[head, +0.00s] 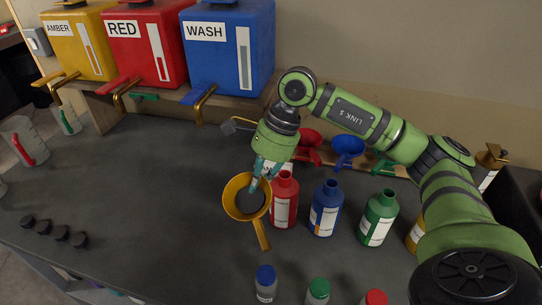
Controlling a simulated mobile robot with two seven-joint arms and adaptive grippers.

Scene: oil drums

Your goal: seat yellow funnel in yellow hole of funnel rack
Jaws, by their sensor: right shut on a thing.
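My right gripper (261,178) is shut on the rim of the yellow funnel (231,205). The funnel rack (343,171) is at the back of the bench, partly behind my right arm. A red funnel (309,138), a blue funnel (347,147) and a green funnel (383,166) are at it. I cannot make out the yellow hole. My left gripper is not in view.
Red (284,203), blue (325,208) and green (379,217) bottles stand in front of the rack. Amber, red and blue tanks (228,50) with taps stand at the back left. Black caps (60,233) and measuring jugs (27,140) are at the left. The left-middle bench is clear.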

